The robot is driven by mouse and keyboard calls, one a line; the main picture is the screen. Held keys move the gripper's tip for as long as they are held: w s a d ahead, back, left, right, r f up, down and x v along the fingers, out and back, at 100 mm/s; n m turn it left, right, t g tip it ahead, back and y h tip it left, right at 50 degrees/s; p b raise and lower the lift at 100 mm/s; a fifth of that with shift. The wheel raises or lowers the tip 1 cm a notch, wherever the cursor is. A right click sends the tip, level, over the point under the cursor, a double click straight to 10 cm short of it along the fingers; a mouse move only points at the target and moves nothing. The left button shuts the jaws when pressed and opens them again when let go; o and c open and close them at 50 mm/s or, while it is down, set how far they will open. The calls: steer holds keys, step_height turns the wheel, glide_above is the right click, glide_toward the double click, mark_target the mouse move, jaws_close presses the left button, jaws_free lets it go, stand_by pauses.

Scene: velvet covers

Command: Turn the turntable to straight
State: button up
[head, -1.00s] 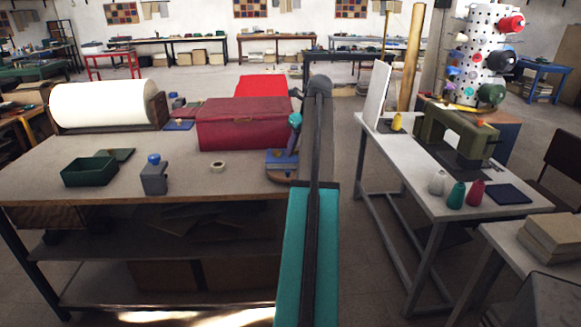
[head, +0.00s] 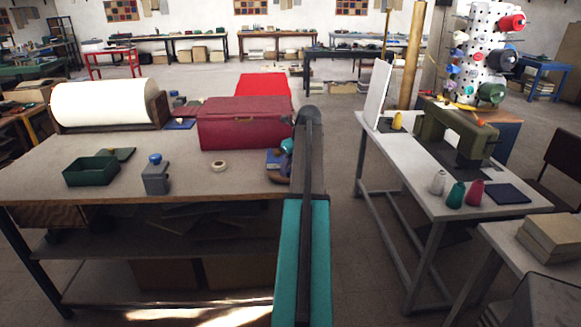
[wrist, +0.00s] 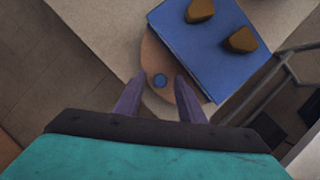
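The turntable is a round tan disc (wrist: 155,52) near the table's corner, with a blue rectangular board (wrist: 215,50) on top carrying two brown blocks. A small blue round spot (wrist: 160,80) shows on the bare part of the disc. In the wrist view, the board's edges look slightly turned from the table's edges. My gripper (wrist: 159,88) is open, its two purple-grey fingers apart over the disc, one on each side of the blue spot. I cannot tell if they touch it. In the head view my arm partly hides the blue board (head: 276,160).
A dark red case (head: 243,125) stands just behind the turntable on the workbench. A tape roll (head: 219,166), a blue-knobbed block (head: 155,178) and a green tray (head: 91,172) lie to the left. A sewing table (head: 440,190) stands right, across a floor gap.

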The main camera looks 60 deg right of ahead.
jaws_close()
steer(key=shift+w, duration=0.1)
